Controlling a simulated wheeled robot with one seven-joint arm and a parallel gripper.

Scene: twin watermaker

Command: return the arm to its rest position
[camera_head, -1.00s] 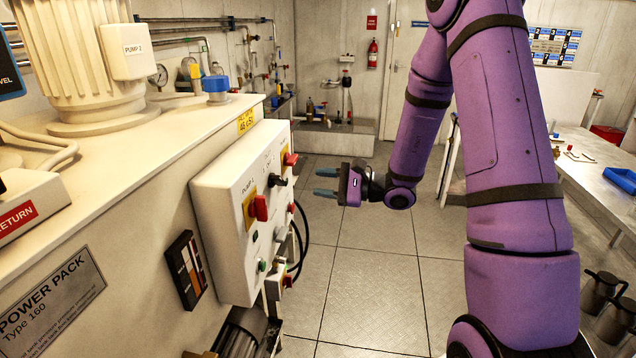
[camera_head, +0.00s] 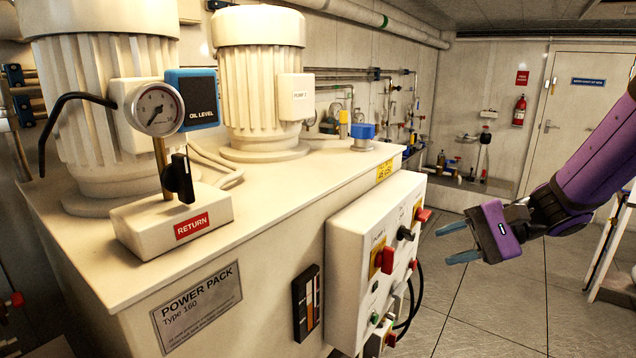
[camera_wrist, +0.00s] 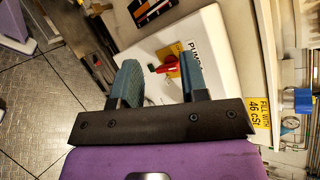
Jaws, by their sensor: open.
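My gripper (camera_head: 458,243) is at the right of the head view, on the end of my purple arm. Its two blue-grey fingers are apart, with nothing between them, and point left toward the white control box (camera_head: 352,270) on the power pack's side. A gap of floor shows between the fingers and the box. In the wrist view the open fingers (camera_wrist: 160,85) show in front of the control box (camera_wrist: 208,45) and a red switch handle (camera_wrist: 167,66). Most of my arm is outside the head view.
The power pack (camera_head: 95,268) fills the left and middle, with pump motors, a gauge (camera_head: 155,108) and a RETURN block (camera_head: 172,225) on top. A white frame (camera_head: 607,250) stands at the right edge. Open floor (camera_head: 490,305) lies below my gripper. A door (camera_head: 575,120) is at the back.

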